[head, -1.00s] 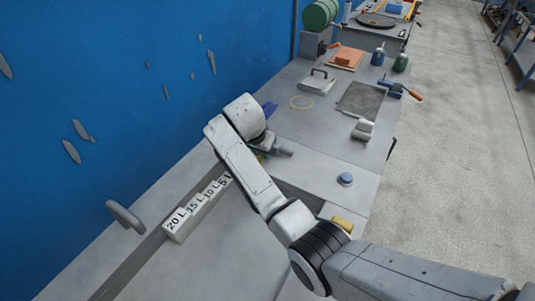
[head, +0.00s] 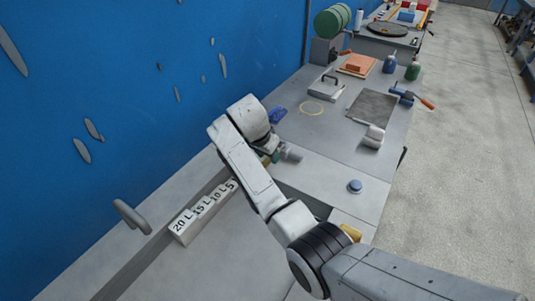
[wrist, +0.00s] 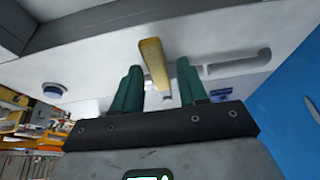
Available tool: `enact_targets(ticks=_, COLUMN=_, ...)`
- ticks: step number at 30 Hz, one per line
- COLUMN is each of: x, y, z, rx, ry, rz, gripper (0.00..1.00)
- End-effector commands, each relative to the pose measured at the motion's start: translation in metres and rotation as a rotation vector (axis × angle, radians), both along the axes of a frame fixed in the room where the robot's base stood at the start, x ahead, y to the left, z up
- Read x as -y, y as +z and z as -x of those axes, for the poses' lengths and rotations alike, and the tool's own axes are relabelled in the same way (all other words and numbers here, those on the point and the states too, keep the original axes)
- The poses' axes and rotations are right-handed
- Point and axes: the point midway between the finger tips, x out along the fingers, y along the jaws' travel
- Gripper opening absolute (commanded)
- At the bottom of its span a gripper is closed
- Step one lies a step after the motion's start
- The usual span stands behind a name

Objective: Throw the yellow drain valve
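The yellow drain valve handle (wrist: 153,62) shows in the wrist view as a straight bar. Its near end reaches between the two green fingers of my gripper (wrist: 158,88), which stand apart with a gap on each side of the bar. I see no clear contact. In the head view my gripper (head: 272,157) is low over the bench, mostly hidden by my own wrist, with a small yellow patch beside it. Whether that patch is the valve I cannot tell.
A blue knob (head: 355,186) stands on the bench to the right; a yellow block (head: 351,232) is partly behind my arm. A white litre scale (head: 204,211) lies left of the gripper. A grey handle (head: 131,216) stands by the blue wall (head: 120,60).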

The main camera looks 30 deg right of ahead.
Motion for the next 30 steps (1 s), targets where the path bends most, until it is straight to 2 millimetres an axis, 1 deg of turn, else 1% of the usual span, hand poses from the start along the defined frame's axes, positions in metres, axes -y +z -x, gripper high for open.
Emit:
enact_targets(ticks=8, x=0.000, y=0.000, z=0.001, rx=-0.003, ry=0.001, rz=0.000, gripper=0.49)
enact_targets(ticks=11, x=-0.001, y=0.003, z=0.001, rx=-0.002, ry=0.001, rz=0.001, gripper=0.49)
enact_targets(ticks=13, x=-0.004, y=0.009, z=0.001, rx=-0.001, ry=0.002, rz=0.000, gripper=0.49)
enact_targets(ticks=17, x=-0.012, y=0.029, z=0.004, rx=0.002, ry=0.002, rz=0.000, gripper=0.49)
enact_targets(ticks=24, x=-0.028, y=0.071, z=0.011, rx=0.001, ry=0.002, rz=-0.001, gripper=0.49)
enact_targets(ticks=27, x=-0.033, y=0.084, z=0.013, rx=0.001, ry=0.001, rz=0.001, gripper=0.49)
enact_targets(ticks=30, x=-0.036, y=0.093, z=0.015, rx=0.000, ry=0.001, rz=0.000, gripper=0.49)
